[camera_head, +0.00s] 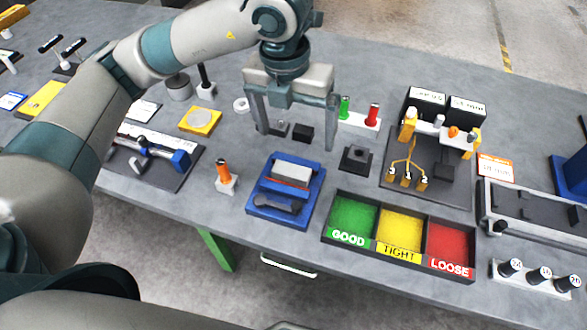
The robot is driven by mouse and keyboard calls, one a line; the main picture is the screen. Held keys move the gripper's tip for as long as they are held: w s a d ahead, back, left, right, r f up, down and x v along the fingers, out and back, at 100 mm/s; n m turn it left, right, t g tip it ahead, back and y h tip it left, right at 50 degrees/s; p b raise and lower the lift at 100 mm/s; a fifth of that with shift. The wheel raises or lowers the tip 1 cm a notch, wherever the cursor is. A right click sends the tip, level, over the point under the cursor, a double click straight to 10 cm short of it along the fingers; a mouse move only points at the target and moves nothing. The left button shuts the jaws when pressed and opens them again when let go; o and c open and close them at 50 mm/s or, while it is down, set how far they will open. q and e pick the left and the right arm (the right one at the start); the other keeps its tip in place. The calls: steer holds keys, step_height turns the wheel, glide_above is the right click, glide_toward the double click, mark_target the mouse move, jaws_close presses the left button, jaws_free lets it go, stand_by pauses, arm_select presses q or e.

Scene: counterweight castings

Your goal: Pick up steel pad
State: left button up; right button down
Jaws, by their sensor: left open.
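My left gripper (297,139) is open, with its fingers pointing down over the grey table. Between and behind its fingers are a small grey pad-like piece (279,129) and a black block (303,132). Either could be small metal pieces; I cannot tell for certain which is the steel pad. Nothing shows held in the jaws. A light grey block (292,173) lies in a blue holder (262,200) in front of the gripper. A dark square piece with a raised top (356,158) stands to the right of the fingers. My right gripper is not in view.
A black sorting tray (333,238) with green, yellow and red compartments lies at the front edge. An orange-topped marker (223,176) stands left of the blue holder. Green and red pegs stand in a white block (358,124). A yellow-piped fixture (409,160) is at right.

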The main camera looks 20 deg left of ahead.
arm_select(q)
steer(key=shift+w+a+r+y, duration=0.3)
steer(key=shift+w+a, duration=0.1)
steer(key=shift+a, duration=0.3)
steer(key=shift+f, duration=0.2)
steer(key=p, duration=0.3)
glide_above(292, 173)
step_height(292, 173, down, 10)
steer(key=shift+s+f, duration=0.15)
steer(key=shift+f, duration=0.05)
steer(key=shift+f+p, duration=0.3)
steer(key=shift+f, duration=0.4)
